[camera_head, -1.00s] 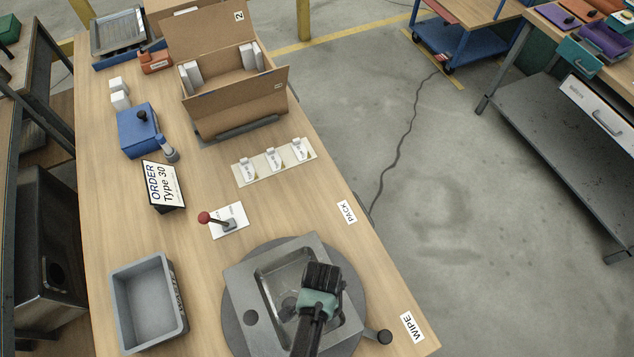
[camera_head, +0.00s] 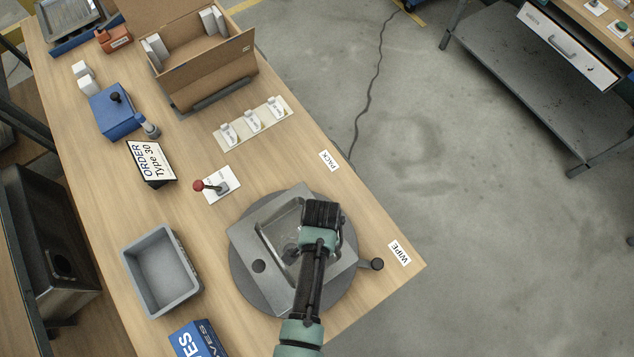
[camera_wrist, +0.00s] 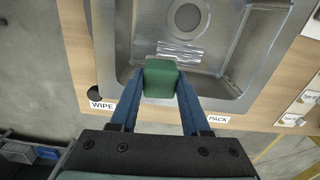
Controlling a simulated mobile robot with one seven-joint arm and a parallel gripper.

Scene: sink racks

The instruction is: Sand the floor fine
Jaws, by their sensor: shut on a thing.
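A steel sink (camera_head: 245,242) lies on a round grey turntable (camera_head: 242,287) at the table's near end. Its basin floor (camera_head: 285,236) shows partly; my arm covers the right side. In the wrist view, my gripper (camera_wrist: 161,92) has its blue fingers shut on a green block (camera_wrist: 161,72). The block is over the basin, near the wall closest to my gripper. I cannot tell whether it touches the floor. Bright streaks (camera_wrist: 180,52) show on the basin floor just beyond the block, with the round drain (camera_wrist: 187,17) farther on. The head view hides the block.
A red-knobbed lever (camera_head: 200,186) stands behind the sink, and a grey bin (camera_head: 160,270) is to its left. A blue box (camera_head: 197,342) is at the bottom edge. An order sign (camera_head: 150,162), a white holder strip (camera_head: 252,124) and an open carton (camera_head: 205,75) stand farther back.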

